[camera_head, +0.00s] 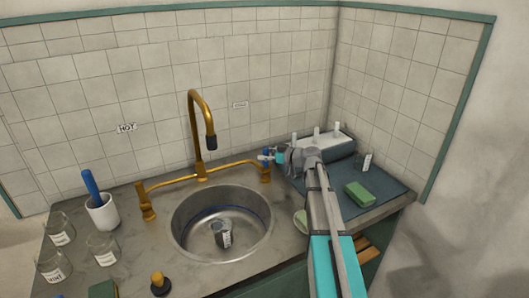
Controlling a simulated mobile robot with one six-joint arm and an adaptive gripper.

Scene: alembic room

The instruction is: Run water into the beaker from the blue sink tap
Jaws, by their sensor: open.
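The beaker (225,239), with a pale label, sits in the round steel sink (182,244) near its middle; I cannot tell whether it holds water. The brass faucet's spout (196,115) arches above the sink, its dark nozzle over the bowl, with no stream visible. The right-hand brass tap (265,174) stands at the sink's back right, with small blue and white parts close to its top. My gripper (271,157) is open at this tap's top, reaching from the right. Its fingers are small in view, and I cannot tell whether they touch the handle.
The left tap (147,208) stands below a HOT label (126,128). Several labelled glasses (103,248) and a white cup (103,213) with a blue-handled tool stand left. A green sponge (360,194) and white pegged rack (325,143) are right.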

